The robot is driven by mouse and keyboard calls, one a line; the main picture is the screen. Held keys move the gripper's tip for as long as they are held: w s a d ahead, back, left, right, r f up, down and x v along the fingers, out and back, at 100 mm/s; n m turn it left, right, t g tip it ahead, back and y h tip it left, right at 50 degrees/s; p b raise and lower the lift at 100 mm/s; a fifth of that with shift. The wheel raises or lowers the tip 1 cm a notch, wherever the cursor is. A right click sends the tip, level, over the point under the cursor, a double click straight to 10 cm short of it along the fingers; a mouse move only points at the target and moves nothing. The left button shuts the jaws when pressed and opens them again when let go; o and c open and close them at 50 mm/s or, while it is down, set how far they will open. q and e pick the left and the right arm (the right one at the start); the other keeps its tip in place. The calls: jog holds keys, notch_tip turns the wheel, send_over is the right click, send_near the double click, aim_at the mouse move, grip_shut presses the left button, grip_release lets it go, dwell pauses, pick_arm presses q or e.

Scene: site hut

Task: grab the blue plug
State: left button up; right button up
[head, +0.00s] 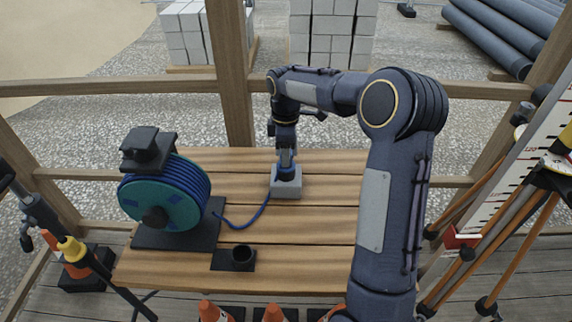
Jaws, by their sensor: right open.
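The blue plug (286,175) sits upright at the grey box (286,190) near the back of the wooden table. A blue cable (248,222) runs from the lower right of the cable reel (168,200) toward it. My right gripper (286,163) points down from above, open, right at the top of the plug. The fingers partly cover the plug, and I cannot tell whether they touch it. A black round socket (242,256) on a dark plate stands near the table's front edge. My left gripper is not in view.
The slatted table (320,235) is clear to the right of the grey box. Wooden rails and a post (230,70) stand behind it. Orange cones (213,312) stand at the front. Tripod legs and a measuring staff (510,165) crowd the right side.

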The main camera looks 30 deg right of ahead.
jog(key=shift+f, duration=0.6)
jog(key=c, duration=0.9)
jog(key=shift+o, duration=0.2)
jog(key=shift+r, duration=0.1)
